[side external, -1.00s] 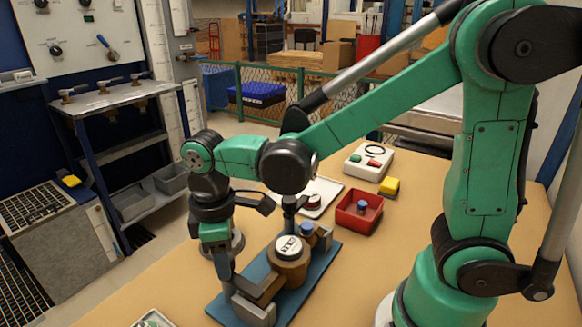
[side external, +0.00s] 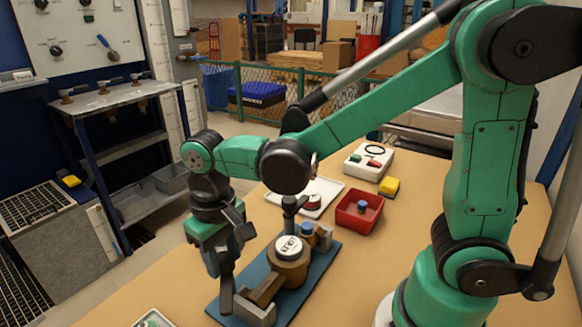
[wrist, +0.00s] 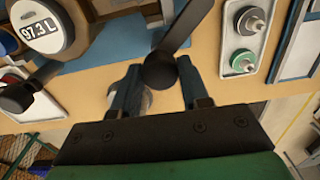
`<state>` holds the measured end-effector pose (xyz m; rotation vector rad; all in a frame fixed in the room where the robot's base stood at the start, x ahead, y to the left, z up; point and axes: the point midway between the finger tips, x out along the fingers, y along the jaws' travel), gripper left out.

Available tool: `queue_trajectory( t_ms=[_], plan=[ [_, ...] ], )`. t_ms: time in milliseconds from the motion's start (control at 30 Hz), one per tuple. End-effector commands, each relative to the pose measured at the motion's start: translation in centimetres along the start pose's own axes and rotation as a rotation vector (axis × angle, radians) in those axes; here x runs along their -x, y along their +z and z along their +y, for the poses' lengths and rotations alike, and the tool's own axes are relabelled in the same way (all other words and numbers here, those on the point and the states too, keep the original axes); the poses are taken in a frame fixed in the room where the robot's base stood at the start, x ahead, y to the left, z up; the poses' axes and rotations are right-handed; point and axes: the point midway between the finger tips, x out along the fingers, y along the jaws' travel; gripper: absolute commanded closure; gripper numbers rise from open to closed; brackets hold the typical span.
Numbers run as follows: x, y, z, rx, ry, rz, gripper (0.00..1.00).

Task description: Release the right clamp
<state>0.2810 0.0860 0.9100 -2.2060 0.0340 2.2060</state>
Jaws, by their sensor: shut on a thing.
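A round meter with a white face (side external: 289,247) sits on a blue base plate (side external: 318,278) in the side view. The meter face (wrist: 48,30) reads 97.3 L in the wrist view. My gripper (side external: 226,288) is low at the plate's front left, beside a grey clamp block (side external: 256,313). In the wrist view my gripper (wrist: 157,82) is shut on a black clamp lever (wrist: 182,28), its fingers either side of the ball knob. A second black lever (wrist: 18,97) stands apart at left. The held lever's base is out of the wrist view.
A red bin (side external: 345,218) with a blue item, a yellow block (side external: 389,187) and a white button box (side external: 360,168) stand behind the plate. A white tray (side external: 328,188) lies between. The table right of the plate is clear.

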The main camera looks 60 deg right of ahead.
Motion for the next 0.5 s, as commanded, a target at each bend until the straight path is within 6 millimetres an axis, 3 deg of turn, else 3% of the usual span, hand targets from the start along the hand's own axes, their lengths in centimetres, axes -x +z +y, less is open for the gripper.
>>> queue_trajectory(
  t_ms=[500],
  plan=[
    [0.03, 0.01, 0.00, -0.474, 0.001, -0.001, 1.00]
  ],
)
